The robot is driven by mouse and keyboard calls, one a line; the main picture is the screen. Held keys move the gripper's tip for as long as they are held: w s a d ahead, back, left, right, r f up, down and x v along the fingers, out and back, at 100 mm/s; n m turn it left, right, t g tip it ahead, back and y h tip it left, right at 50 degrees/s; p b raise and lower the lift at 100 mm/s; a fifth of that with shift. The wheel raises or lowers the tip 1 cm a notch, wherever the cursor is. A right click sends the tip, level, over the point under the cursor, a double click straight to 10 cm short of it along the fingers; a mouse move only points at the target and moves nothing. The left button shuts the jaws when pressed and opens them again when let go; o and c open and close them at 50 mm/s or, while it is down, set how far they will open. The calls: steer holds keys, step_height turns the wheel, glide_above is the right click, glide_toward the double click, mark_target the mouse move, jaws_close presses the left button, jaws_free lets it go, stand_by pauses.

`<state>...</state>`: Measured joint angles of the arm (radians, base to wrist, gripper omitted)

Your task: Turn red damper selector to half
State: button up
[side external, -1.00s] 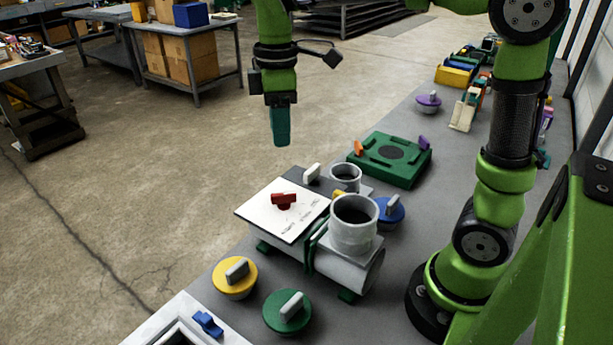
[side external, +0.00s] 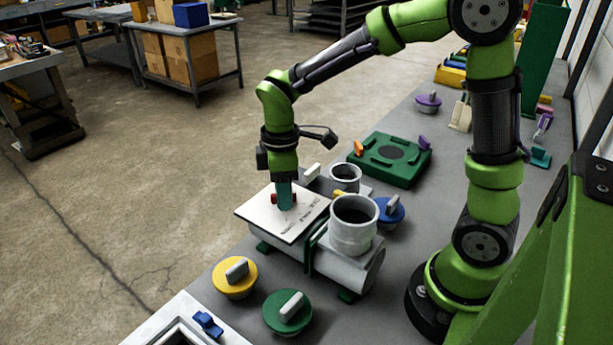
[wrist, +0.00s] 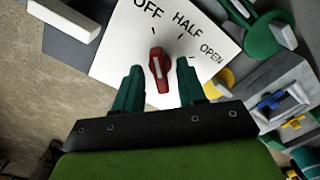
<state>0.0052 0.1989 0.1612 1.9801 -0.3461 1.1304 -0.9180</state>
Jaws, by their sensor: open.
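The red damper selector (wrist: 159,72) stands on a white plate (wrist: 112,60) marked OFF, HALF and OPEN. In the wrist view its white line points up toward the OFF tick, left of the HALF tick. My gripper (wrist: 160,68) is open, with one green fingertip on each side of the selector. A small gap shows between each finger and the red handle. In the side view my gripper (side external: 285,203) is down over the plate (side external: 258,212) and hides most of the selector (side external: 274,198).
The plate sits on a grey duct (side external: 358,278) with an upright round collar (side external: 354,235). Yellow (side external: 232,283), green (side external: 287,322) and blue (side external: 396,217) knobs stand nearby on the bench. A green fixture (side external: 365,172) lies behind.

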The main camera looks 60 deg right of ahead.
jaws_close()
steer(key=shift+m, duration=0.4)
steer(key=m, duration=0.3)
steer(key=shift+m, duration=2.5)
jaws_free()
